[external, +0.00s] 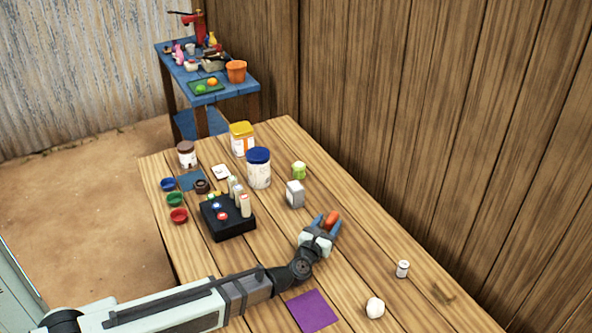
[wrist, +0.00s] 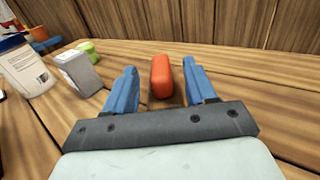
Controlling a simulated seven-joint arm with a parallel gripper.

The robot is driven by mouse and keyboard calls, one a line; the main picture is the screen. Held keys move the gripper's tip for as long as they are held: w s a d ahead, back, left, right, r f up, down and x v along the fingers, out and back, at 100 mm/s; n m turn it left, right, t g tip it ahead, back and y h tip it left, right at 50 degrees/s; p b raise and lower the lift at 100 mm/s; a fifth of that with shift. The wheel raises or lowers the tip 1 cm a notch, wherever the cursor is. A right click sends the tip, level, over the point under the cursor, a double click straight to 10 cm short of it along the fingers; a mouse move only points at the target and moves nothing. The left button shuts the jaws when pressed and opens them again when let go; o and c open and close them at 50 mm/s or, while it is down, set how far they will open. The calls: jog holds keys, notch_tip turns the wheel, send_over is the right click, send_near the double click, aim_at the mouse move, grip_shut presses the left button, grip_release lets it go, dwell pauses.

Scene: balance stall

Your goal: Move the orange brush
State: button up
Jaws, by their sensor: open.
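The orange brush (external: 332,217) is a small rounded orange-red block on the wooden table, right of its middle. In the wrist view the brush (wrist: 162,76) lies straight ahead, between the blue fingers and slightly beyond their tips. My gripper (external: 325,221) is low over the table with its fingers spread. In the wrist view my gripper (wrist: 162,78) shows a gap on both sides of the brush, so the fingers appear not to touch it. The fingers partly hide the brush in the external view.
A white-grey box (external: 295,193) and green jar (external: 299,171) stand behind my gripper. A black tray (external: 229,225) with upright pieces is to the left. A blue-lidded jar (external: 259,170) stands farther back. A purple square (external: 312,311), white lump (external: 375,307) and small jar (external: 402,269) are in front.

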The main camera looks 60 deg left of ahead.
aim_at(332, 216)
jog(key=shift+x, duration=1.75)
jog(key=shift+c, duration=0.3)
grip_shut()
